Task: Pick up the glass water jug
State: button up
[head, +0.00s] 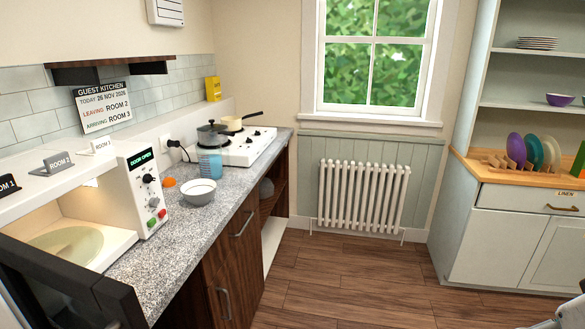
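A small blue, jug-like vessel (209,163) stands upright on the speckled grey counter (165,245), by the near left corner of the white hob. It may be the glass water jug, but it is too small to tell its material or handle. A white bowl (199,191) sits in front of it, close by. No other clear glass jug shows. My gripper's fingers are not in view. Only a grey piece, probably of my arm, shows at the bottom right corner, far from the blue vessel.
A microwave (138,190) stands open at the left, its dark door (75,285) jutting forward. Pans stand on the hob (245,150); an orange item (169,182) lies by the bowl. A dresser (510,235) with plates stands right. The wooden floor (340,280) is clear.

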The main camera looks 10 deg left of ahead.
aim_at(210, 154)
jog(key=i, duration=1.9)
jog(key=i+l+u, duration=0.1)
jog(key=i+u, duration=0.4)
jog(key=i+l+u, duration=0.25)
jog(key=i+u, duration=0.25)
jog(key=u, duration=1.55)
jog(key=k+j, duration=0.05)
jog(key=j, duration=0.05)
